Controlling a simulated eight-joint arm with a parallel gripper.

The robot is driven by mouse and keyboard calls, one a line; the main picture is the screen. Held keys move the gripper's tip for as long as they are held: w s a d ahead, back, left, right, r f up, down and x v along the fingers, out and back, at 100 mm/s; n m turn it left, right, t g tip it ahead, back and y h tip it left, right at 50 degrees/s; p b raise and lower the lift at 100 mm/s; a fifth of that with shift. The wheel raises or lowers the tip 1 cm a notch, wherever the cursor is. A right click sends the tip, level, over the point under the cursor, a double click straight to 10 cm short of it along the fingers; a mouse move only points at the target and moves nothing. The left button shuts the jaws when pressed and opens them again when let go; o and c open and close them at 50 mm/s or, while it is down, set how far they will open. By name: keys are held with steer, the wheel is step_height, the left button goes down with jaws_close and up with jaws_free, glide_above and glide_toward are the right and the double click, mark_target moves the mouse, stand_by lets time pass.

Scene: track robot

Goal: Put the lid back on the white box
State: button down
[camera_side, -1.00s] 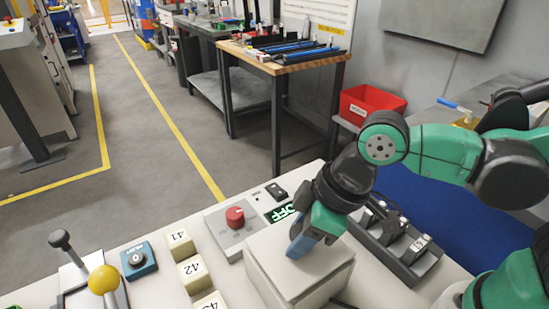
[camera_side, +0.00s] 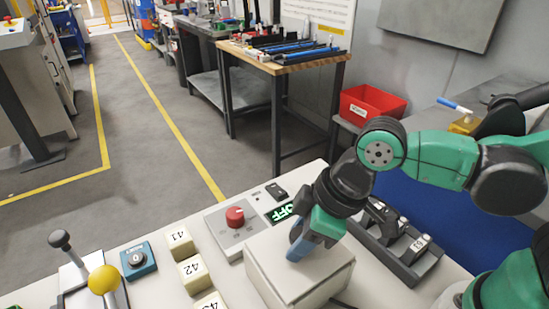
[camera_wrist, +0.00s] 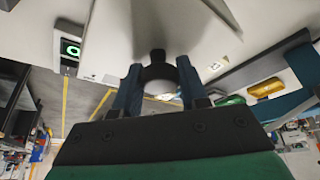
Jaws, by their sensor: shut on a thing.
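The white box (camera_side: 262,276) stands at the front of the white bench, below my gripper. Its flat white lid (camera_side: 318,268) lies over the box top in the side view; I cannot tell whether it is fully seated. My gripper (camera_side: 299,250) points down at the lid. In the wrist view my gripper (camera_wrist: 157,88) has its two blue fingers on either side of a dark round knob (camera_wrist: 157,72) on the lid (camera_wrist: 150,25), shut on it. In the side view the fingers and my wrist hide the knob.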

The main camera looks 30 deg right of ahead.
steer(key=shift+f, duration=0.1)
stand_by(0.6)
jaws_free()
stand_by(0.4)
steer(key=shift+r, duration=3.5)
jaws_close()
steer(key=shift+f, duration=0.35)
